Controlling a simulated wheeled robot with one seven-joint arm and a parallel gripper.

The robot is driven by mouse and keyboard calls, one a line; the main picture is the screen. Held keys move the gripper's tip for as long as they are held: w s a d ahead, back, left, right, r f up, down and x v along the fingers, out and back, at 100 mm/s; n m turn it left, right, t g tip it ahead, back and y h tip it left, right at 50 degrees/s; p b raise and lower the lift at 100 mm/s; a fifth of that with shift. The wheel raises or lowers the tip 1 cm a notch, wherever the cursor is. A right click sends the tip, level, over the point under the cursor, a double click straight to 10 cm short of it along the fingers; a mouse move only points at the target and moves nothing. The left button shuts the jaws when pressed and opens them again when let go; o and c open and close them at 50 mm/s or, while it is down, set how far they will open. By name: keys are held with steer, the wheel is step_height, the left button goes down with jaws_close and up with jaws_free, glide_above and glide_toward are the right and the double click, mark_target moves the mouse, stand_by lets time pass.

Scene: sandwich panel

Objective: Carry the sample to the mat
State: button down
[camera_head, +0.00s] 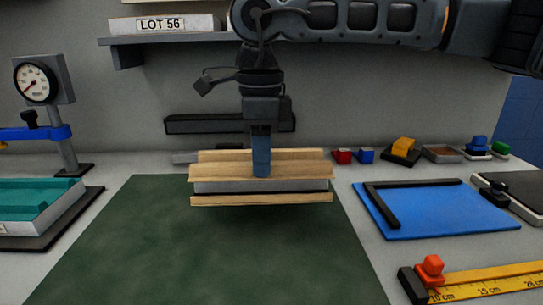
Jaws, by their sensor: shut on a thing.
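The sample (215,186) is a sandwich panel with wood-coloured faces and a grey core. My gripper (262,172) points down and is shut on it near its middle. The sample looks level and is over the far part of the dark green mat (200,260). A dark patch shows on the mat below the sample, and I cannot tell exactly how high it is. The blue mat (440,215) with a black corner stop (385,205) lies to the right and is empty.
A dial gauge (36,82) on a stand is at the left, behind a teal-topped block (30,199). A yellow ruler (490,285) with an orange knob is at front right. A shelf (165,39) hangs above.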

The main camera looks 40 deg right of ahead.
glide_above(210, 195)
steer(key=shift+s+r+b, duration=0.1)
steer(key=shift+b, duration=0.2)
stand_by(0.9)
steer(key=shift+f+b, duration=1)
steer(key=shift+f, duration=0.5)
steer(key=shift+f, duration=0.1)
steer(key=shift+f+b, duration=1.3)
steer(key=shift+f, duration=0.5)
steer(key=shift+f, duration=0.3)
steer(key=c, duration=0.8)
jaws_free()
steer(key=shift+c, duration=0.2)
